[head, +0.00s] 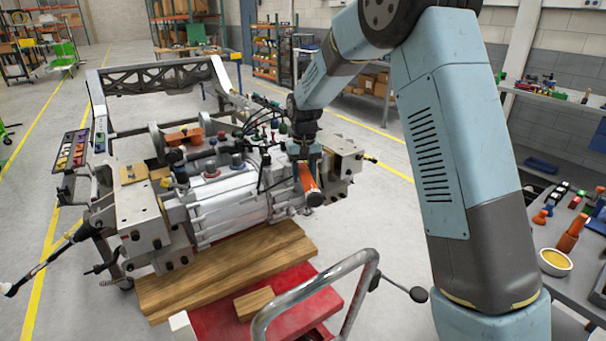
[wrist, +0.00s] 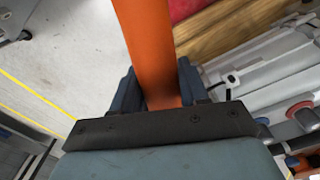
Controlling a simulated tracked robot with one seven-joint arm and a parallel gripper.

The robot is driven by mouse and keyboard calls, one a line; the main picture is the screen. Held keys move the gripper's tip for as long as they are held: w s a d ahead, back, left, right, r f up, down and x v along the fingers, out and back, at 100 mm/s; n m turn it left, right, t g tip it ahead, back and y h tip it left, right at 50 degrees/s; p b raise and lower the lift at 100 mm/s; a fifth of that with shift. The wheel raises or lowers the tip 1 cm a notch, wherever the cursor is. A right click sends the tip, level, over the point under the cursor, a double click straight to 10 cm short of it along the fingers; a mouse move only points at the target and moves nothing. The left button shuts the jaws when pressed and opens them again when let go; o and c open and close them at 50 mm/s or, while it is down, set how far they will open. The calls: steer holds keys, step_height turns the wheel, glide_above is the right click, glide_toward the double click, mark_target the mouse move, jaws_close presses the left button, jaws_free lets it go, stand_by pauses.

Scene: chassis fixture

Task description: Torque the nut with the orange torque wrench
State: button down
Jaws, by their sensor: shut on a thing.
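The orange torque wrench (head: 309,179) is in my gripper (head: 304,150), at the right end of the silver motor housing (head: 225,205) in the head view. In the wrist view the orange wrench body (wrist: 150,45) runs up from between the jaws of my gripper (wrist: 163,95), which are shut on it. Its dark lower end (head: 315,198) points down toward the front. The wrench's working end and the nut cannot be made out; I cannot tell whether they touch.
The motor sits in a metal chassis fixture (head: 133,215) above wooden boards (head: 225,268) and a red cart (head: 225,318) with a metal handle (head: 318,285). Open floor lies at left.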

steer(key=shift+s+a+f+m, duration=0.15)
steer(key=shift+s+a+m, duration=0.1)
steer(key=shift+a+m, duration=0.4)
stand_by(0.7)
steer(key=shift+a+m, duration=0.25)
steer(key=shift+a, duration=0.75)
stand_by(0.3)
steer(key=shift+r, duration=1.25)
stand_by(0.6)
step_height(320, 180, up, 5)
steer(key=shift+f, duration=0.15)
stand_by(0.8)
stand_by(0.4)
